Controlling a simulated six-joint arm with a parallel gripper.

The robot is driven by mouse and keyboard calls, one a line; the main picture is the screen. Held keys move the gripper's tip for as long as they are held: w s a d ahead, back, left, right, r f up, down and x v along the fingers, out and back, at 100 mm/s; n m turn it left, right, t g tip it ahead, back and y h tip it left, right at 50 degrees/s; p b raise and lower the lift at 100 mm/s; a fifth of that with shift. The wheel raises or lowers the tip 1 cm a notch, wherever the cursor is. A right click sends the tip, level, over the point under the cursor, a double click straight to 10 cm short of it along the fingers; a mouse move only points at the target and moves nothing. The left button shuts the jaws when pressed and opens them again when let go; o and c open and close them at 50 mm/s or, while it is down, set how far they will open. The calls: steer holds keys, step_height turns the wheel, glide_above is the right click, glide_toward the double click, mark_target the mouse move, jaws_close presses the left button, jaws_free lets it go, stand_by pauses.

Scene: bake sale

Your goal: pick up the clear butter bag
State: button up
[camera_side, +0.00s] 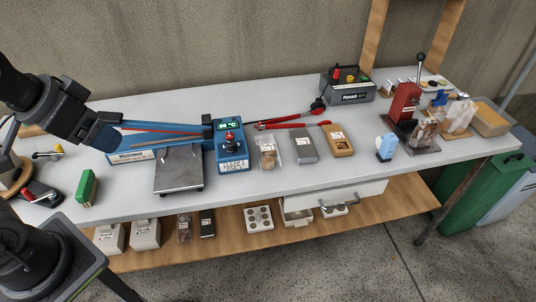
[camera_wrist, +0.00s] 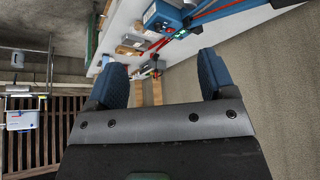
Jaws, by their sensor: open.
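A small clear bag (camera_side: 267,153) with beige contents and a white label lies on the white table, just right of the blue control box. Its label is too small to read. A grey bag (camera_side: 305,147) and a brown paper bag (camera_side: 338,140) lie in a row to its right. My gripper (camera_side: 108,138) is at the upper left, above the table and well left of the clear bag, touching none of the bags. In the wrist view my gripper (camera_wrist: 161,66) has its two blue-padded fingers wide apart with nothing between them.
The blue sealer's control box (camera_side: 233,158) and its long arms stand between my gripper and the bags. A metal plate (camera_side: 179,172) is left of the box. A red press (camera_side: 402,104), more clear bags (camera_side: 460,117) and a blue-white bottle (camera_side: 386,147) are at the right.

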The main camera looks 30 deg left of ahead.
steer(key=n+g+y, duration=0.2)
steer(key=n+y, duration=0.1)
steer(key=n, duration=0.6)
glide_above(269, 154)
steer(key=s+d, duration=0.4)
step_height(269, 154, down, 17)
steer(key=x, duration=1.3)
steer(key=shift+a+f, duration=0.15)
steer(key=shift+a, duration=0.15)
steer(key=c, duration=0.5)
steer(key=shift+o, duration=0.2)
